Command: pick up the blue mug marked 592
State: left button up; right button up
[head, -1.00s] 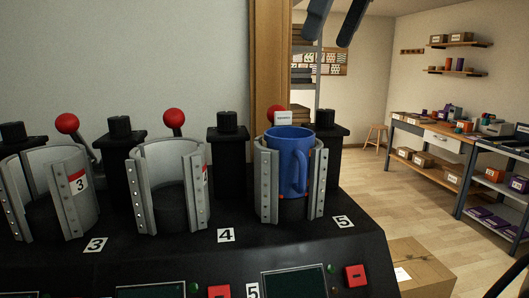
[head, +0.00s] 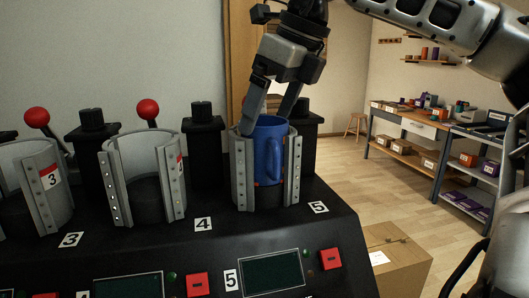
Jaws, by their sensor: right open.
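The blue mug (head: 268,152) stands upright in the metal press cradle marked 5 (head: 241,173), with its handle facing the front. No 592 mark is readable on it in this view. My right gripper (head: 268,122) comes down from above with its fingers apart. One fingertip is at the mug's left rim; the other finger is behind the mug's right rim, its tip partly hidden. I cannot tell whether the fingers touch the mug. My left gripper is not in view.
Empty cradles marked 4 (head: 113,183) and 3 (head: 44,190) stand to the left, with red-knobbed levers (head: 147,110) behind them. A cardboard box (head: 395,258) is at the lower right. A workbench (head: 405,124) stands farther back on open floor.

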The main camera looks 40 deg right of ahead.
jog(key=shift+f, duration=0.1)
jog(key=c, duration=1.7)
